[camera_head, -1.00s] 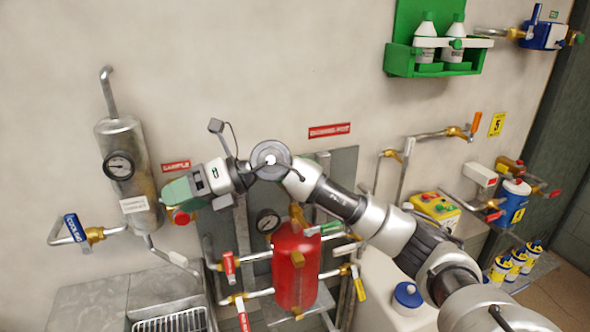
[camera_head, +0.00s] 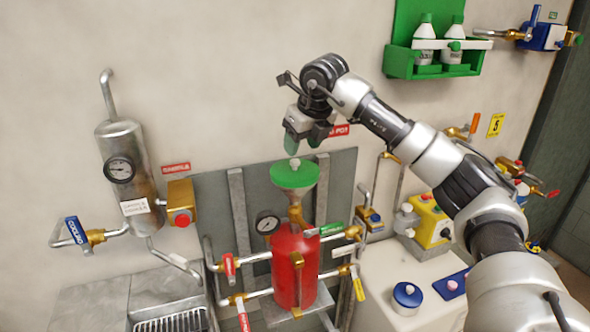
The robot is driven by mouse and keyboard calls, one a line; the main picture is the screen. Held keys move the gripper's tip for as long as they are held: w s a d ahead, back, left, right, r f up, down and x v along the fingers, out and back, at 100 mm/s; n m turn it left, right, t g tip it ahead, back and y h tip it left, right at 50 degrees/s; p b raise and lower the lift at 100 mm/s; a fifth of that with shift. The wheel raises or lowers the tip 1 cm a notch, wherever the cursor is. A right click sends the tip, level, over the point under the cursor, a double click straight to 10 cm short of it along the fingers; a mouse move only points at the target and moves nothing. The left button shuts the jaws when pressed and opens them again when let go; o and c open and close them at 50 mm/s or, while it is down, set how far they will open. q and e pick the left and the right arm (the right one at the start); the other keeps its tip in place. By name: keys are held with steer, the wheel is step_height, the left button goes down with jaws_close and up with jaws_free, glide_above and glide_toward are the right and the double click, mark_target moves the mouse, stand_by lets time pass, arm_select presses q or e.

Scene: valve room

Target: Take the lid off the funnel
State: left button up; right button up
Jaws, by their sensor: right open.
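The funnel (camera_head: 293,196) stands upright above the red tank (camera_head: 293,268). Its green lid (camera_head: 296,176) sits on top, with a small pale knob (camera_head: 295,163) in the middle. My right gripper (camera_head: 305,147) hangs just above the lid, fingers pointing down. It is open and empty, with its fingertips close to the knob. I cannot tell if they touch it. My left gripper is not in view.
A steel cylinder with a gauge (camera_head: 122,171) is on the wall at left, beside a brass box with a red button (camera_head: 181,205). Pipes with red and yellow handles surround the tank. A green bottle rack (camera_head: 433,62) hangs at upper right. A white counter (camera_head: 385,300) carries a blue-lidded jar (camera_head: 407,296).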

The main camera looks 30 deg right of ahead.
mark_target(295, 160)
steer(key=shift+w+a+f+p, duration=0.1)
steer(key=shift+w+f+p, duration=0.05)
steer(key=shift+f+p, duration=0.2)
steer(key=p+x, duration=0.1)
steer(key=x, duration=0.2)
steer(key=shift+w+a+f, duration=0.15)
steer(key=shift+f, duration=0.1)
steer(key=shift+w+f, duration=0.15)
steer(key=shift+f, duration=0.2)
steer(key=shift+c, duration=0.3)
jaws_close()
steer(key=shift+r, duration=0.1)
